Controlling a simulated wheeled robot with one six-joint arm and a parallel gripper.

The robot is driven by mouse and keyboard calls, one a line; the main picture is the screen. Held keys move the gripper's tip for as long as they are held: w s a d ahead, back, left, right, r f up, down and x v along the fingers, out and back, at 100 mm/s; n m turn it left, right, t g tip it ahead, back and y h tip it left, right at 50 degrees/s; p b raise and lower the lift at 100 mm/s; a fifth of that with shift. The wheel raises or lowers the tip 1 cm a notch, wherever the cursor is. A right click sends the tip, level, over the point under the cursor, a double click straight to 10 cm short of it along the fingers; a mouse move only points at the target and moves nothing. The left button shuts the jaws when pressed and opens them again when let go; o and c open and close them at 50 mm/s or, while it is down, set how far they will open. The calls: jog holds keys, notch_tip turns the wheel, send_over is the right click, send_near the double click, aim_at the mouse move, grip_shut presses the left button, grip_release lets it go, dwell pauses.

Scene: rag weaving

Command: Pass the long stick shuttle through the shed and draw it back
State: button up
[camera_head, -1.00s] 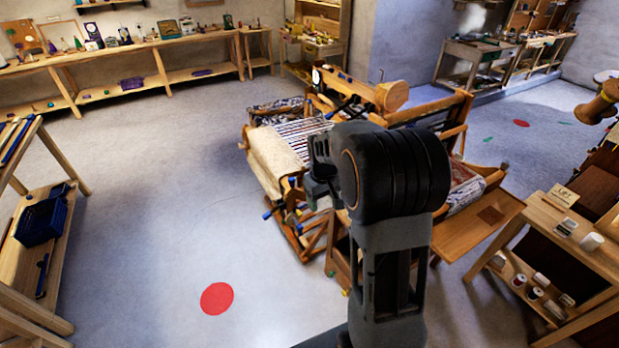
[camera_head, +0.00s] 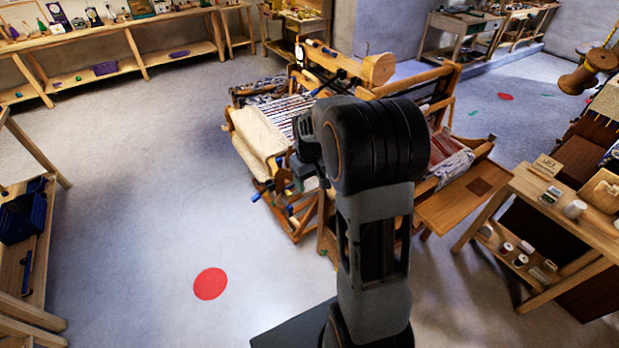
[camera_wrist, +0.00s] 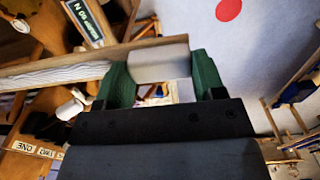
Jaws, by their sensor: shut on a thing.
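My gripper (camera_wrist: 160,72) shows in the wrist view with its two green fingers on either side of a pale block-like part of the long stick shuttle (camera_wrist: 158,45). The shuttle runs left across the view, a wooden stick with white winding (camera_wrist: 55,76) along it. The loom (camera_head: 375,68) stands ahead of me in the head view. Its striped warp (camera_head: 290,110) and cream cloth (camera_head: 258,138) face left. My arm covers the loom's middle and hides the shuttle and most of the gripper there. I cannot make out the shed.
A side table with spools (camera_head: 575,209) stands at the right, beside a wooden bench seat (camera_head: 452,208) at the loom. A low shelf with a blue basket (camera_head: 22,218) is at the left. The floor around the red disc (camera_head: 210,284) is clear.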

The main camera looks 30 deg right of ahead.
notch_tip(320, 180, down, 6)
jog(key=f+b, duration=0.1)
jog(key=b, duration=0.3)
jog(key=w+d+p, duration=0.1)
jog(key=w+d, duration=0.1)
jog(key=d, duration=1.4)
jog(key=shift+d+r+p, duration=0.25)
jog(key=shift+p, duration=0.05)
jog(key=w+d+p, duration=0.1)
jog(key=d+p, duration=0.2)
jog(key=d, duration=0.8)
jog(key=shift+d, duration=0.4)
jog(key=shift+w, duration=0.1)
